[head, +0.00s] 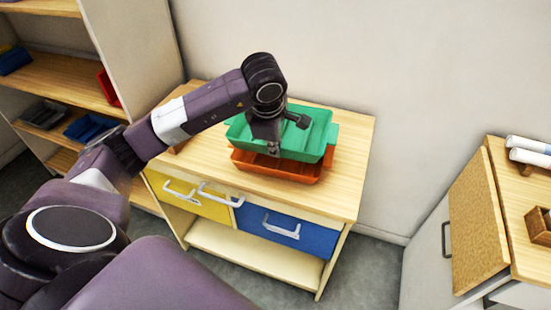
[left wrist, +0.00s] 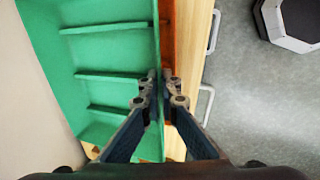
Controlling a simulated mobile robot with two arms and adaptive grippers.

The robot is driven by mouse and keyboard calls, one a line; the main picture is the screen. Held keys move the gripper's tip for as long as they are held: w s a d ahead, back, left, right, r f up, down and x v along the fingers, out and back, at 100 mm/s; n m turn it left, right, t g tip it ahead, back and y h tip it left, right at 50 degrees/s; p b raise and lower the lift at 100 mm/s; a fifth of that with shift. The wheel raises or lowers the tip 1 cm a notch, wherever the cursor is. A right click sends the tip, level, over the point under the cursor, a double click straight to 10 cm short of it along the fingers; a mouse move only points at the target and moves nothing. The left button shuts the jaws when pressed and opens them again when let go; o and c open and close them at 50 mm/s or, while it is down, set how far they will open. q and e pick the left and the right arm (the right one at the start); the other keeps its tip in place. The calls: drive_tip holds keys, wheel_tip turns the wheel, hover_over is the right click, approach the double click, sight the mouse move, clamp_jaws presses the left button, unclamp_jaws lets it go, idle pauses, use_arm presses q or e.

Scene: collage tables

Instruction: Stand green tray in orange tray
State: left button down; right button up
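The green tray (head: 314,140) is over the orange tray (head: 285,168) on the wooden-topped cabinet. The orange tray shows below the green one at the front and past it at the right. I cannot tell whether the green tray rests in it or hangs just above. My left gripper (head: 273,151) reaches down at the green tray's near wall. In the left wrist view, the fingers (left wrist: 162,88) are closed on either side of that wall of the green tray (left wrist: 105,50). Only a strip of the orange tray (left wrist: 168,35) shows there. My right gripper is out of view.
The cabinet top (head: 345,180) is bare to the right of the trays. Yellow (head: 185,195) and blue (head: 290,232) drawers with white handles are below. Shelves (head: 65,80) stand at the left, a wall behind. Another table (head: 515,210) with paper rolls is at the right.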

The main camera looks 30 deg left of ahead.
use_arm(q)
drive_tip(key=shift+f, duration=0.65)
wheel_tip(320, 180, down, 4)
drive_tip(key=shift+r+p, duration=0.15)
drive_tip(key=shift+p, duration=0.3)
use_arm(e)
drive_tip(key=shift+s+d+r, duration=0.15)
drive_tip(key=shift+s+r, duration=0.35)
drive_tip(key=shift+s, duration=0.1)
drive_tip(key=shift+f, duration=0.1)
